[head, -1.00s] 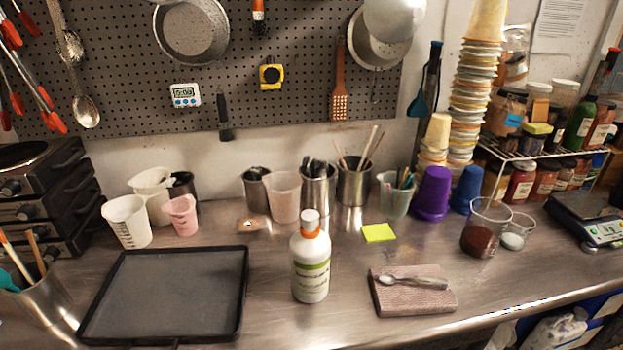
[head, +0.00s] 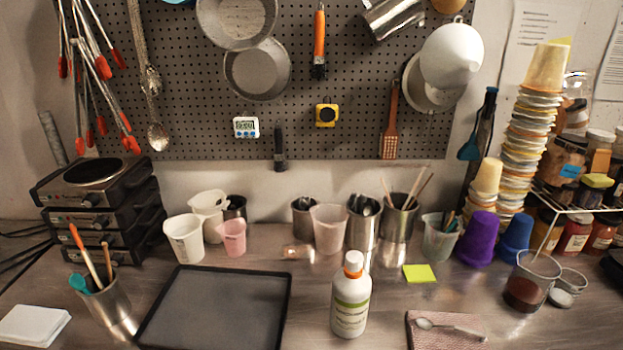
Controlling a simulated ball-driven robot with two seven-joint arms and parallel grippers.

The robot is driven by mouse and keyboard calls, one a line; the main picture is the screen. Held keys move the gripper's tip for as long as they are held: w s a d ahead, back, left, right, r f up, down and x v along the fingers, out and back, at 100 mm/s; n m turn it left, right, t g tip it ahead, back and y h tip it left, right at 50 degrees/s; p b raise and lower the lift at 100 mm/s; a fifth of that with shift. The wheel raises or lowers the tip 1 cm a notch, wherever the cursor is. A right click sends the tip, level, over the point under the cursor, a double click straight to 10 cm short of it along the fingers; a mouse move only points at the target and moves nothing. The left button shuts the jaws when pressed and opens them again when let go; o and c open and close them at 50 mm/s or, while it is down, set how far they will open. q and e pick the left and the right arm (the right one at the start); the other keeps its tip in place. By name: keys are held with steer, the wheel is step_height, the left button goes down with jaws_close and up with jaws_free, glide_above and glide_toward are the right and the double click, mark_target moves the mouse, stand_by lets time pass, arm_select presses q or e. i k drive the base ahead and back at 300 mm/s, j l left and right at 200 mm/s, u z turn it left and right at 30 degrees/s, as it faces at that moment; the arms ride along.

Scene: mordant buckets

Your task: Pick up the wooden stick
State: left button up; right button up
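Several thin wooden sticks (head: 412,187) stand upright, leaning apart, in a metal cup (head: 396,222) at the back of the counter, right of centre. Their lower ends are hidden inside the cup. At the front left, another metal cup (head: 112,306) holds wooden-handled tools (head: 84,254), one with an orange-brown handle, and a teal tool (head: 78,284). I cannot tell which of these the task's stick is. Neither of my grippers is in view.
A black-rimmed tray (head: 287,300) lies front left of centre. A spoon (head: 450,326) rests on a pinkish cloth (head: 425,341). A beaker (head: 530,283) stands at right. Bare counter lies between bottle and sticky notes (head: 420,273).

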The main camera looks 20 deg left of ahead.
mark_target(104, 247)
steer(key=k+j+u, duration=0.2)
steer(key=j+u, duration=0.1)
steer(key=u, duration=0.35)
steer(key=j+u, duration=0.1)
steer(key=u, duration=0.4)
steer(key=j+u, duration=0.1)
steer(key=u, duration=0.35)
steer(key=k, duration=0.05)
